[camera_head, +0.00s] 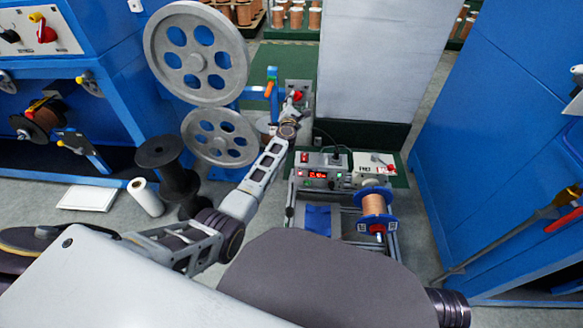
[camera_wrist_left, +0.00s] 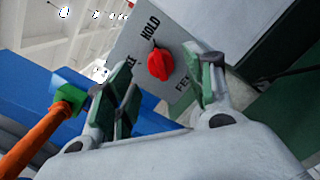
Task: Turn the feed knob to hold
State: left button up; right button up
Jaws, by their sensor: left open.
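The red feed knob (camera_wrist_left: 160,63) sits on a grey panel (camera_wrist_left: 130,45) in the left wrist view, with HOLD printed above it and a partly hidden FE... label below right. Another label at left is mostly covered by a finger. I cannot tell clearly which mark the knob points to. In the head view the red knob (camera_head: 297,95) shows small on its panel. My left gripper (camera_head: 289,110) is in front of that panel. In the wrist view its fingers (camera_wrist_left: 168,80) are open, one on each side of the knob, with no clear contact. My right gripper is out of view.
Two grey pulleys (camera_head: 197,53) stand left of the panel. An orange rod with a green end (camera_wrist_left: 68,98) is close to the left finger. A bench with a red-display controller (camera_head: 317,173) and a copper spool (camera_head: 374,205) stands in front. A blue cabinet (camera_head: 490,130) is at right.

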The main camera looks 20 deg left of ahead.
pick_arm(q)
jog(key=shift+s+d+p, duration=0.9)
jog(key=shift+s+p, duration=1.45)
jog(key=shift+s, duration=2.85)
jog(key=s+d+f+m+g+h+p, duration=0.1)
jog(key=s+d+f+m+g+p, duration=0.1)
jog(key=s+f+m+p, duration=0.4)
jog(key=s+d+f+m+g+h+p, duration=0.2)
jog(key=s+f+m+p, duration=0.4)
jog(key=s+p, duration=0.1)
jog(key=shift+d+f+m+g+h+p, duration=0.3)
jog(key=shift+d+f+m+p, duration=0.05)
jog(key=shift+f+m+p, duration=0.1)
jog(key=shift+s+r, duration=0.1)
